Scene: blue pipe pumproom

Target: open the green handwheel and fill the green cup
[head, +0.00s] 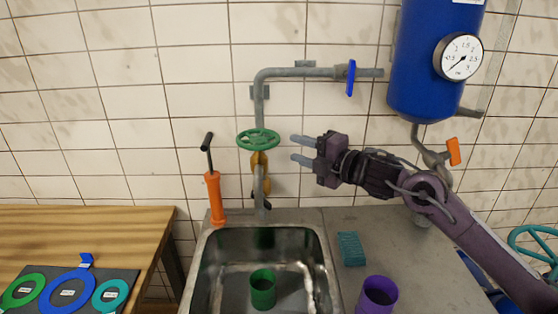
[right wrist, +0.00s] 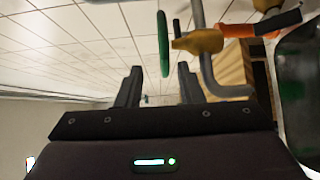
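The green handwheel (head: 258,139) sits on a brass valve on the grey pipe above the sink; it shows edge-on in the right wrist view (right wrist: 163,44). The green cup (head: 263,289) stands upright in the sink; I cannot tell whether it holds water. My right gripper (head: 298,149) is just right of the handwheel, fingers pointing left toward it, apart from it. Its two fingers are spread and nothing is between them; they also show in the right wrist view (right wrist: 158,88). My left gripper is not in view.
The steel sink (head: 208,262) lies below the pipe. A purple cup (head: 378,294) and a teal sponge (head: 351,249) are on the counter to its right. An orange hand pump (head: 215,198) stands left. A blue-handled valve (head: 351,78) and a blue tank (head: 425,65) are at upper right.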

